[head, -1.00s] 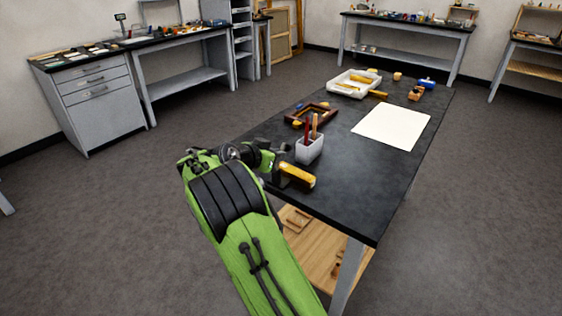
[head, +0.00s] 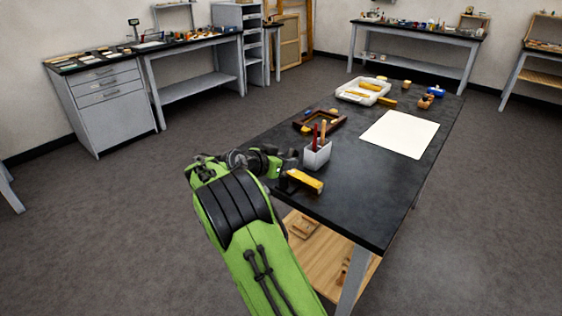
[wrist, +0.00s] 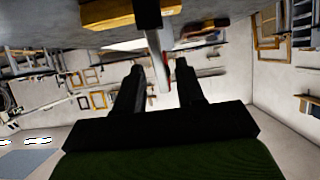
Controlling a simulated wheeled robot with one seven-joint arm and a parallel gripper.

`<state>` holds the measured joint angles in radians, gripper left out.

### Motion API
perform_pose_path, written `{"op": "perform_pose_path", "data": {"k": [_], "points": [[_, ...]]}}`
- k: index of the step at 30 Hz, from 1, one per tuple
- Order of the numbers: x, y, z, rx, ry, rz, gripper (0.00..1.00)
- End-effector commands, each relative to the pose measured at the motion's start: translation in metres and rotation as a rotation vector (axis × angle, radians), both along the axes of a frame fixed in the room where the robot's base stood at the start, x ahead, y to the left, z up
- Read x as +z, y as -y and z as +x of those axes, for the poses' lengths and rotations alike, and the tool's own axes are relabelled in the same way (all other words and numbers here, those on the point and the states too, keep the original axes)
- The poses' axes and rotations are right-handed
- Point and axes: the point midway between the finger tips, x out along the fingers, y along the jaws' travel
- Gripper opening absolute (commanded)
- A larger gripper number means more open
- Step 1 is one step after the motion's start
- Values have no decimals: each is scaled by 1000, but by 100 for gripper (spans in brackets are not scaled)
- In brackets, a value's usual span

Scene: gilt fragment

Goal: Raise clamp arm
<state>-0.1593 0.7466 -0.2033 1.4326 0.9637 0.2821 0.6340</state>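A dark fixture with a yellow bar (head: 305,181) sits at the near left edge of the black workbench (head: 385,205); it may be the clamp, but its arm is not clear. My gripper (head: 288,160) is low beside it, next to the grey pot, and partly hidden by my arm in the head view. In the wrist view my gripper (wrist: 160,66) has its two black fingers apart. A thin grey piece with a red part (wrist: 164,72) shows between or just beyond the fingertips. I cannot tell whether it touches them.
A grey pot (head: 317,155) with red and wooden handles stands close to my gripper. Behind it lie a brown frame (head: 320,121), a white tray (head: 363,92) and a white sheet (head: 400,134). The bench's front right part is clear.

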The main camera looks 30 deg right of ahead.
Motion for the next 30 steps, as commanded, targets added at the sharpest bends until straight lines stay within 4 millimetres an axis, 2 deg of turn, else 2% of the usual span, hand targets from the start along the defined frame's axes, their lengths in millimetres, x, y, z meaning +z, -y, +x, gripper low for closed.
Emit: {"op": "perform_pose_path", "data": {"k": [5, 12, 18, 23, 30], "points": [[12, -23, -7, 5, 0, 1, 38], [43, -82, -27, 7, 1, 0, 38], [62, -121, -42, 4, 1, -1, 38], [67, -134, -48, 1, 0, 0, 38], [67, -134, -48, 0, 0, 0, 38]]}}
